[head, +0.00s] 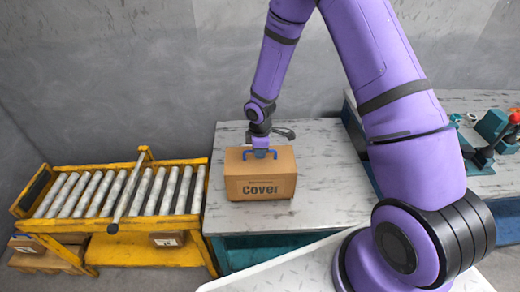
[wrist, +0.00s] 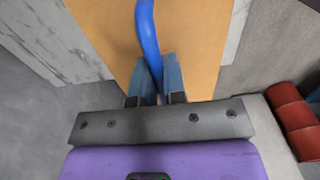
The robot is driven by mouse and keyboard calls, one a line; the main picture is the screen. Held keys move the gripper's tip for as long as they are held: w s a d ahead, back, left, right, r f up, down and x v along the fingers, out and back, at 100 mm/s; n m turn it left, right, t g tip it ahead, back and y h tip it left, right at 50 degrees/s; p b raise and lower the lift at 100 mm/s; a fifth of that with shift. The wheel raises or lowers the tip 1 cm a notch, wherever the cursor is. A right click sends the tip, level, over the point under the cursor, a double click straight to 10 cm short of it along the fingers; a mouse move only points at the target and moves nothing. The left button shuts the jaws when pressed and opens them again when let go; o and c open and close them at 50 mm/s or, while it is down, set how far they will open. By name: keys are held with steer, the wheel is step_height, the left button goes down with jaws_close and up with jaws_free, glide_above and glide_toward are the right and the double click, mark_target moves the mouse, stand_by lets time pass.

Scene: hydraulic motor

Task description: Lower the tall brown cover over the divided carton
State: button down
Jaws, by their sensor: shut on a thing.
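The tall brown cover (head: 260,187) is a box marked "Cover" with a blue handle on top. It appears upright over the left part of the grey work table. My gripper (head: 261,153) is above it, shut on the blue handle. In the wrist view the fingers (wrist: 156,82) close around the blue handle (wrist: 146,35), with the cover's tan top (wrist: 195,30) beneath. The divided carton is not visible; whether it is under the cover I cannot tell. Whether the cover touches the table is also unclear.
A yellow roller conveyor (head: 120,195) stands left of the grey table (head: 335,175). A second bench with green equipment (head: 492,125) is at the right. The table is clear to the right of the cover. Red cylinders (wrist: 293,118) show at the wrist view's right edge.

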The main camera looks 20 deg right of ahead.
steer(key=shift+f, duration=1.05)
steer(key=c, duration=0.6)
jaws_free()
steer(key=shift+r, duration=3.5)
steer(key=shift+r, duration=0.15)
